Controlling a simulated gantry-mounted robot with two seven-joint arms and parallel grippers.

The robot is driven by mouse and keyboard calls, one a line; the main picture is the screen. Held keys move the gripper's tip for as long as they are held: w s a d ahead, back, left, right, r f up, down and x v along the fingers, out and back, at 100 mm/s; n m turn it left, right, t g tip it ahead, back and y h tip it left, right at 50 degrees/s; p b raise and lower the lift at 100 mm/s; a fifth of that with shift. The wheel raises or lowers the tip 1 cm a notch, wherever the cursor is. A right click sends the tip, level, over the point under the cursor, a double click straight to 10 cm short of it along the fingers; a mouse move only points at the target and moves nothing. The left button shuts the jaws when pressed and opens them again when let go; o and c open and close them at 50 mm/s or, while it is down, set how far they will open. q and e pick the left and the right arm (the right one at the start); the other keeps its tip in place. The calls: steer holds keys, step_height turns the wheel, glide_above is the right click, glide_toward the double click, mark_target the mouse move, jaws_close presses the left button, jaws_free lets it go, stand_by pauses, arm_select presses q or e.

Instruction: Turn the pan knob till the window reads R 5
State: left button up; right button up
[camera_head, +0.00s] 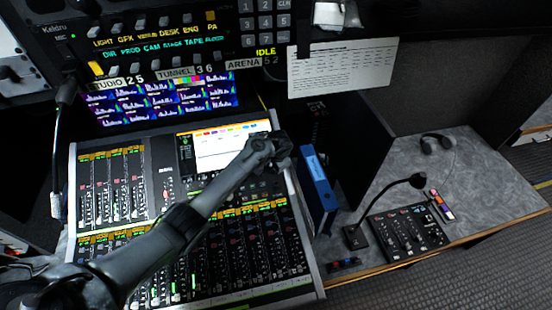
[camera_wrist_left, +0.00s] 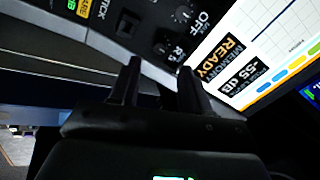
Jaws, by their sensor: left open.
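My left arm reaches across the mixing console (camera_head: 72,205) in the head view, and my left gripper (camera_head: 284,152) is over the console's upper right part, beside its bright screen (camera_head: 222,150). In the left wrist view the two fingers of my left gripper (camera_wrist_left: 160,70) are apart with nothing held between them. Just beyond the fingertips is a small dark round knob (camera_wrist_left: 160,48), probably the pan knob. Beside it is a small readout window (camera_wrist_left: 178,53) that seems to read R 3, but the digit is blurred. I cannot tell whether a finger touches the knob. My right gripper is out of view.
Another knob (camera_wrist_left: 183,14) marked OFF sits above. A blue binder (camera_head: 318,190) stands right of the console. A paper sheet (camera_head: 340,68) hangs above.

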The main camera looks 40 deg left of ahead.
arm_select(q)
steer(key=shift+v, duration=1.9)
steer(key=s+d+f+h, duration=0.1)
steer(key=s+d, duration=0.4)
steer(key=s, duration=0.4)
steer(key=s+d+f, duration=0.2)
steer(key=s+d, duration=0.3)
steer(key=s, duration=0.4)
steer(key=s+d+f+h, duration=0.1)
steer(key=s+d, duration=0.3)
steer(key=s, duration=0.5)
steer(key=s+d+r+n+t+h, duration=0.1)
steer(key=s+d+r, duration=0.3)
steer(key=s, duration=0.5)
step_height(320, 180, up, 16)
steer(key=a+p, duration=0.1)
steer(key=p, duration=1.4)
